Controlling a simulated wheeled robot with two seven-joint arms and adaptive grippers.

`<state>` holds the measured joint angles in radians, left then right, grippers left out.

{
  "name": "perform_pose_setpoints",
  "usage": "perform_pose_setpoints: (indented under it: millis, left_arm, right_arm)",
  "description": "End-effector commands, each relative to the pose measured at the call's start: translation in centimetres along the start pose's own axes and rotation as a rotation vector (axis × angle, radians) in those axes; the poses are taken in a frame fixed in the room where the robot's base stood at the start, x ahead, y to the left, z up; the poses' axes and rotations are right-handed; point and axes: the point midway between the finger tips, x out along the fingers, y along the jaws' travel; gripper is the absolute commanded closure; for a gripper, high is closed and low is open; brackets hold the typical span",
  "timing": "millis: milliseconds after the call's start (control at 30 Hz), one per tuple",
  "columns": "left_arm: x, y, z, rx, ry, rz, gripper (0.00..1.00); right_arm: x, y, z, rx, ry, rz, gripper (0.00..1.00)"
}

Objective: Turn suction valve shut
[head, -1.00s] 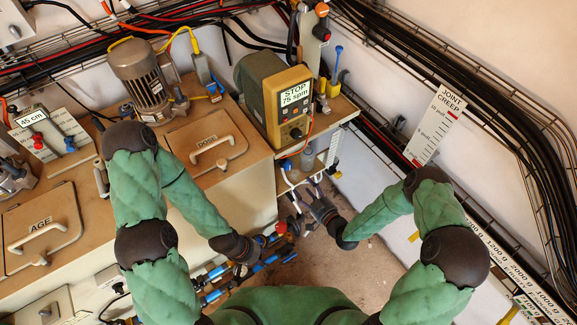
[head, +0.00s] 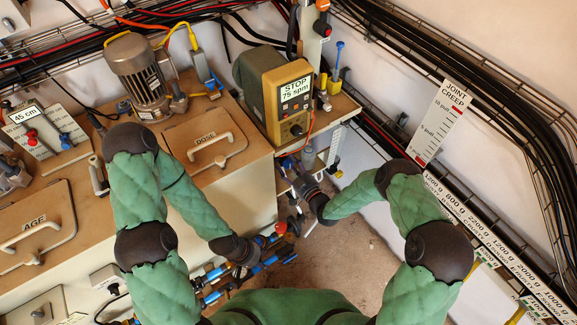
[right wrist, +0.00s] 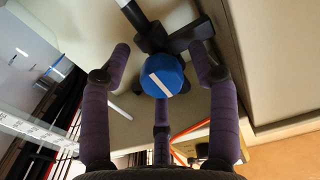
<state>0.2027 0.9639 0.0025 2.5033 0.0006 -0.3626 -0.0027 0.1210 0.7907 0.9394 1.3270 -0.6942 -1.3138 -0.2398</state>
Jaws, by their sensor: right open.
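A round blue valve knob (right wrist: 162,77) with a white bar across its face sits on a dark valve body in the right wrist view. I cannot tell from a label whether it is the suction valve. My right gripper (right wrist: 160,58) is open, with purple-padded fingers on both sides of the knob and a third finger below it; no firm contact shows. In the head view my right gripper (head: 300,180) is under the front edge of the pump shelf. My left gripper (head: 268,260) is low among blue pipe fittings; its fingers are too small to read.
The yellow pump (head: 288,95), reading STOP 75 spm, stands on the shelf above my right gripper. A red knob (head: 281,228) is close to my left gripper. A cabinet with DOSE (head: 205,142) and AGE (head: 40,232) lids fills the left. Open floor (head: 340,260) lies between my arms.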

Motion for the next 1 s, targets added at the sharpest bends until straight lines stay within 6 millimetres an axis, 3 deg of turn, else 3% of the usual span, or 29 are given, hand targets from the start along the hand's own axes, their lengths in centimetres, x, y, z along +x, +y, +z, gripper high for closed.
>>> perform_pose_setpoints:
  millis: [400,600,1000]
  left_arm:
    - [0.16,-0.05,-0.01,0.000,0.000,0.000,0.60]
    - [0.16,-0.06,-0.01,0.000,0.000,0.000,0.60]
    - [0.35,-0.12,-0.02,0.000,0.000,0.000,0.60]
  right_arm:
    - [0.73,0.01,-0.07,0.000,0.000,0.001,0.42]
    - [0.71,-0.01,-0.03,0.000,-0.001,0.000,0.96]
    - [0.66,-0.07,0.14,0.044,-0.004,0.000,0.96]
